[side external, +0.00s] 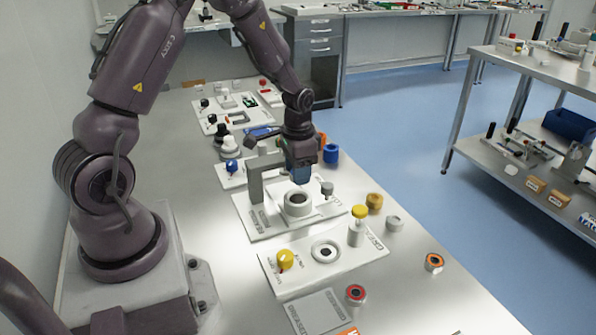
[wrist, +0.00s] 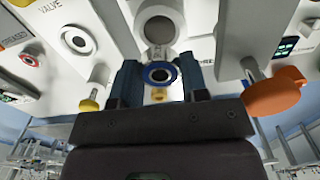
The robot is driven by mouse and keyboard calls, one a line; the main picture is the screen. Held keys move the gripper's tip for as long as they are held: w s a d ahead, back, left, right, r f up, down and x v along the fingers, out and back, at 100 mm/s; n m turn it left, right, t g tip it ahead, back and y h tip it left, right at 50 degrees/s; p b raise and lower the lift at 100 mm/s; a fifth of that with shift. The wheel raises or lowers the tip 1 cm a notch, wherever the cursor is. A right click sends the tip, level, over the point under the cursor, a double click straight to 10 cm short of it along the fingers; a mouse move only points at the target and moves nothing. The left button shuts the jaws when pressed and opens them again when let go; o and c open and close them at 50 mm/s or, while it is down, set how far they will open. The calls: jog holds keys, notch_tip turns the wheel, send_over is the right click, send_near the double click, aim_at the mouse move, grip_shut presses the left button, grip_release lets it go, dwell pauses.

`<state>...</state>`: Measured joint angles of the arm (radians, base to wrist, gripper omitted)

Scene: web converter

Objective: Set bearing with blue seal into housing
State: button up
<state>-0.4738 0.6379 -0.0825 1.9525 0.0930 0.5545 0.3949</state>
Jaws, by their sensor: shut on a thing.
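My gripper (side external: 301,174) is above the press-like fixture in the side view, its fingers pointing down. The bearing cannot be told from the fingers in the side view. The housing (side external: 298,204), a grey round cup with a dark bore, stands on a white plate just below my gripper. In the wrist view the housing (wrist: 158,22) lies beyond the bearing, apart in the picture.
A grey upright bracket (side external: 256,183) stands close left of my gripper. A grey-capped post (side external: 327,190) is close right. A yellow-capped post (side external: 357,225), an orange-rimmed ring (side external: 433,262) and a red-rimmed ring (side external: 355,293) stand nearer the camera. A blue cylinder (side external: 331,153) is behind.

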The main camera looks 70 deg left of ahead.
aim_at(298, 199)
jog(key=shift+f, duration=2.3)
jog(key=shift+f, duration=0.45)
dwell(0.5)
jog(key=o, duration=1.4)
jog(key=shift+c, duration=0.2)
jog(key=shift+a+r, duration=0.15)
jog(key=shift+r, duration=2.9)
